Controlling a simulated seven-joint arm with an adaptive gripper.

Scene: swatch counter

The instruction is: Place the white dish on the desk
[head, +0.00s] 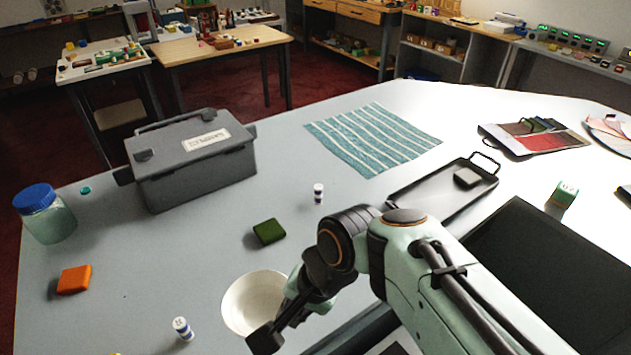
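The white dish (248,302) shows at the lower middle of the head view, over the grey desk (130,260). It looks round and shallow. My gripper (268,338) is at the dish's right and near side, and my arm covers part of the dish's right edge. The fingertips are dark and partly hidden, so I cannot tell whether they are open or shut on the rim. I also cannot tell whether the dish rests on the desk or hangs just above it.
A green block (269,232), orange block (74,279) and small vials (183,328) surround the dish. A grey case (195,165), blue-lidded jar (45,215), striped cloth (372,138) and black tray (430,190) stand farther out. Desk left of the dish has free room.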

